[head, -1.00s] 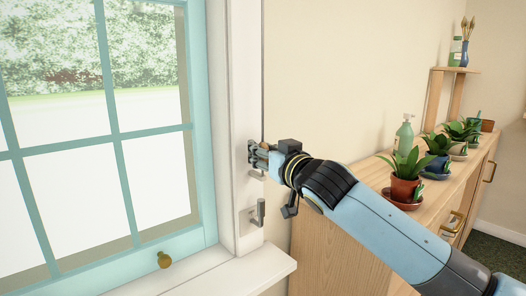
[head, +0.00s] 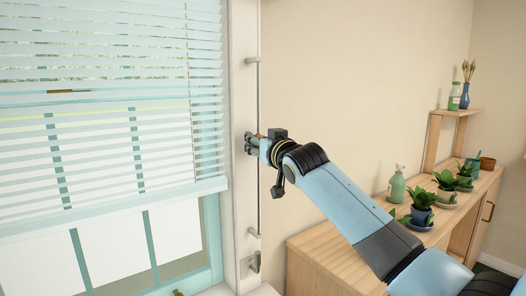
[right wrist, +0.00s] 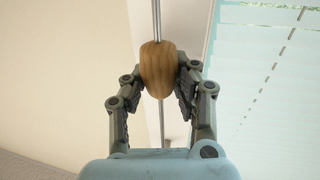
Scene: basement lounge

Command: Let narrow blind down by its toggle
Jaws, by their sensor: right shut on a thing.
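The narrow blind (head: 110,130) hangs over the window in the head view, its white slats partly spread. Its bottom rail (head: 120,208) crosses the lower part of the window, with bare glass below it. The wooden toggle (right wrist: 158,66) is on a thin vertical cord or rod in the right wrist view. My right gripper (head: 252,143) is at the window frame's right side. It also shows in the right wrist view (right wrist: 160,88), with its fingers shut on the toggle from both sides. My left gripper is in neither view.
A wooden cabinet (head: 335,245) stands at the right with potted plants (head: 420,205) and a green bottle (head: 397,184). The wall between frame and cabinet is bare.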

